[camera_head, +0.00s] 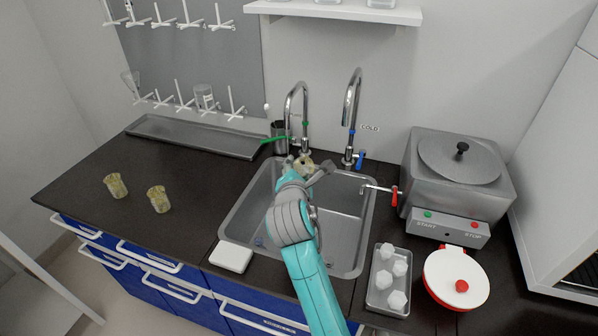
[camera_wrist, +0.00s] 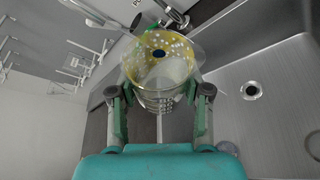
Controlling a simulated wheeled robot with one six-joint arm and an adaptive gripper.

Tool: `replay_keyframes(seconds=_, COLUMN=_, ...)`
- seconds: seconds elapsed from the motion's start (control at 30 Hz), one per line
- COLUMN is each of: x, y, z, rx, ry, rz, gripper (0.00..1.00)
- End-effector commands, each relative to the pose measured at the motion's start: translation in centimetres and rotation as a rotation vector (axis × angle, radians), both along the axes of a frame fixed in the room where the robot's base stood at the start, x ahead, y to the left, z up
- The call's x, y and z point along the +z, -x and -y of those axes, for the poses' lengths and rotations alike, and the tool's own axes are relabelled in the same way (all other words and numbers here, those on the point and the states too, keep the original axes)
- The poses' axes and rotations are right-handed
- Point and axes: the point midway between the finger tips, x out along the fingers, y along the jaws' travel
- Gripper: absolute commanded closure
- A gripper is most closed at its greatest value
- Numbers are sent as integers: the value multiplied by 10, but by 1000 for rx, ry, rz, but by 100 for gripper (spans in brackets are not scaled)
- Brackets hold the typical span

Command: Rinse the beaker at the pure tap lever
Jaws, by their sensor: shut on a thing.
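My gripper (camera_head: 309,174) is shut on a clear beaker (camera_head: 303,163) with yellowish residue, low in front of the left tap (camera_head: 303,100). In the wrist view the beaker (camera_wrist: 160,62) sits between both fingers (camera_wrist: 160,98), its yellow-stained, white-speckled inside facing the camera. The left tap has a green lever (camera_head: 274,140) pointing left, which also shows at the top of the wrist view (camera_wrist: 88,12). I cannot make out any water running.
The right tap (camera_head: 352,100), labelled COLD, has a blue lever (camera_head: 360,159). The sink (camera_head: 345,225) lies below my arm. Two stained beakers (camera_head: 158,199) stand on the left counter. A dark cup (camera_head: 279,138) stands behind the green lever. A red-handled spout (camera_head: 392,194) juts over the right rim.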

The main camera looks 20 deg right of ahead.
Motion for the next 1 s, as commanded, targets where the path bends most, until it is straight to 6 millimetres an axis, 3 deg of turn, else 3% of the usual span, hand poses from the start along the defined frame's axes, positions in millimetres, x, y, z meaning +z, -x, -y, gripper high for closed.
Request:
replay_keyframes(seconds=0.4, x=6, y=-2, z=-3, rx=0, ry=-397, rz=288, gripper=86)
replay_keyframes(seconds=1.0, x=15, y=-2, z=-4, rx=-1, ry=-826, rz=602, gripper=86)
